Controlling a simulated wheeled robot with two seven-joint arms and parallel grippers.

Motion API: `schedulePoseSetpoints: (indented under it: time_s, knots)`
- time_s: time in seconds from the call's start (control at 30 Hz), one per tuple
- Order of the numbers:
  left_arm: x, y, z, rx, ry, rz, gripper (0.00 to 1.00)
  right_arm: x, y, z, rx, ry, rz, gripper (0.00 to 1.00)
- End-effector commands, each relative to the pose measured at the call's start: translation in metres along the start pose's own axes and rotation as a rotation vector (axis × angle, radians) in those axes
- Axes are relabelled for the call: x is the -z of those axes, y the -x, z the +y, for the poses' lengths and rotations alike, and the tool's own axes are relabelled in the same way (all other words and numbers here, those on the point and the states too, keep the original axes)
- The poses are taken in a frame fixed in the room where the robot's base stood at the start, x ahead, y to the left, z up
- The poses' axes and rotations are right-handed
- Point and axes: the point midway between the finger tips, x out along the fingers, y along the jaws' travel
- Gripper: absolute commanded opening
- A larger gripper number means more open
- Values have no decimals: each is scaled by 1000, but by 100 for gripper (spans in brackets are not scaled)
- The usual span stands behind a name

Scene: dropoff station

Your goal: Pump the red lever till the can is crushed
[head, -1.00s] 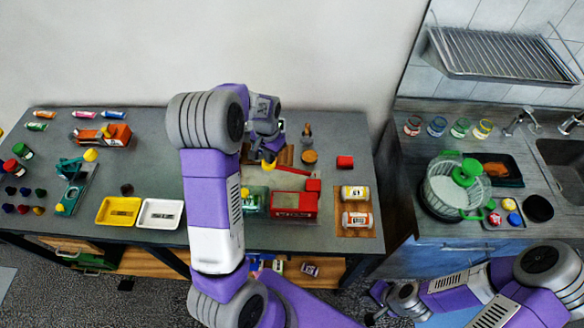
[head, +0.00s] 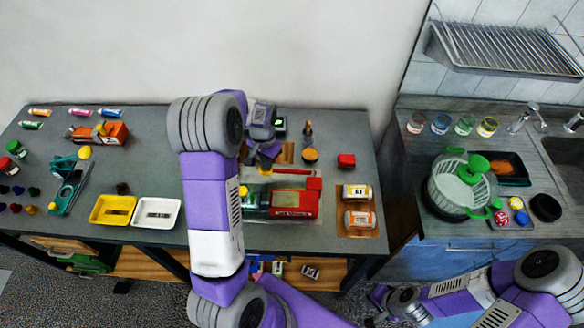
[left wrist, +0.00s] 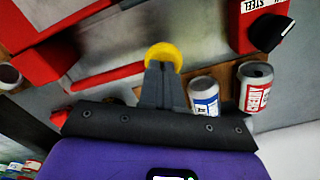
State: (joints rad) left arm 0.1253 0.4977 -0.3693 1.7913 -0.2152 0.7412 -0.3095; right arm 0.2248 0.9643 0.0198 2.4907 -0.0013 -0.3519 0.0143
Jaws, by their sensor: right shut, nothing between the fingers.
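The red can crusher (head: 293,204) stands right of centre on the grey table. Its red lever (head: 294,171) lies nearly level above it in the head view. In the left wrist view the red lever (left wrist: 105,78) runs toward a yellow knob (left wrist: 163,55). My left gripper (left wrist: 162,72) has its dark fingers close together at the knob; how firmly they grip it cannot be seen. In the head view my left arm partly hides the crusher's greenish end, and I cannot make out the can inside. My right gripper (head: 377,298) is shut and empty, low in front of the tables.

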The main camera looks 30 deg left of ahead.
Motion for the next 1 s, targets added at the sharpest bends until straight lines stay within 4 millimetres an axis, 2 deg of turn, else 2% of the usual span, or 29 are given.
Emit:
schedulePoseSetpoints:
  time_s: [0.03,0.43,0.7,0.87,1.0]
  knots:
    - [0,-6,3,-5,-3,-2,0,0,-4,1,0,0,0,0]
    - [1,-8,4,-6,-4,-1,0,0,-5,2,0,0,0,0]
    - [2,-30,4,-5,-4,1,0,1,-20,8,0,0,0,0]
    - [2,-22,4,-4,-4,3,0,0,-14,5,0,0,0,0]
    - [4,-5,6,-3,-4,4,0,0,-1,0,0,0,0,0]
